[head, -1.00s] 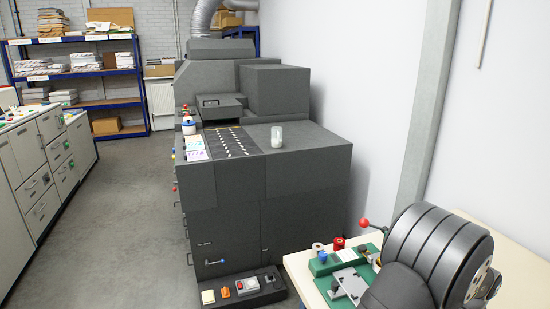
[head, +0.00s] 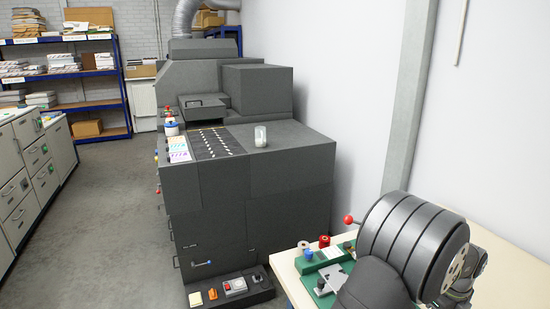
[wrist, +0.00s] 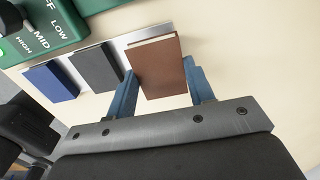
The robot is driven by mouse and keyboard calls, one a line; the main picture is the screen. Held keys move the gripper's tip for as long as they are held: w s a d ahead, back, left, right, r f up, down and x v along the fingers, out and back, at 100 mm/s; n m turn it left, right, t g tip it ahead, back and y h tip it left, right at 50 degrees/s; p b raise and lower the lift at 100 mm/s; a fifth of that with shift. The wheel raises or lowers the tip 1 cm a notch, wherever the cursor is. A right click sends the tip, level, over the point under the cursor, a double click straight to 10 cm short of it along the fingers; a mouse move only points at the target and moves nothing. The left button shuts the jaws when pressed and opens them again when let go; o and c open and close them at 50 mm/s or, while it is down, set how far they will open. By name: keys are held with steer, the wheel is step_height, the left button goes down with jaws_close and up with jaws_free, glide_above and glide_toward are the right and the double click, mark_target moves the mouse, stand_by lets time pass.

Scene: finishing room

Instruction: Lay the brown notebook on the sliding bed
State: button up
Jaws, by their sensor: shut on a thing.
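The brown notebook (wrist: 158,70), with cream page edges along its top, is between the two blue fingers of my gripper (wrist: 160,68) in the wrist view. The gripper is shut on it. Whether its lower edge touches the table cannot be told. A pale metal strip (wrist: 125,40) lies behind it; I cannot tell whether this is the sliding bed. In the head view a grey metal plate (head: 332,278) sits on a green machine on the bench and may be the bed. The notebook and gripper fingers are hidden there behind my arm.
A dark grey book (wrist: 97,66) and a blue book (wrist: 50,82) stand left of the notebook. A green panel (wrist: 45,25) marked LOW, MID, HIGH is beyond them. Red and white spools (head: 324,241) and a red-knobbed lever (head: 348,220) are on the bench. A large grey machine (head: 290,185) stands behind.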

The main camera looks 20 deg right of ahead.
steer(key=shift+r, duration=1.9)
steer(key=w+a+r+n, duration=0.1)
steer(key=w, duration=0.2)
steer(key=w+a+r+n, duration=0.1)
steer(key=w+n, duration=0.1)
steer(key=w, duration=0.1)
steer(key=w+a+r+n, duration=0.1)
steer(key=w, duration=0.3)
steer(key=shift+a+r, duration=0.15)
steer(key=shift+a, duration=0.2)
steer(key=w+a+f+m, duration=0.1)
steer(key=w+a, duration=0.2)
steer(key=w, duration=0.2)
steer(key=w+a+m, duration=0.1)
steer(key=w+a, duration=0.2)
steer(key=w, duration=0.2)
steer(key=w+a+f+m, duration=0.1)
steer(key=w+a+m, duration=0.1)
steer(key=w, duration=0.3)
steer(key=shift+w+a+f, duration=0.25)
steer(key=shift+a+f, duration=0.1)
steer(key=shift+a, duration=0.3)
steer(key=shift+f, duration=2.55)
steer(key=shift+f, duration=0.55)
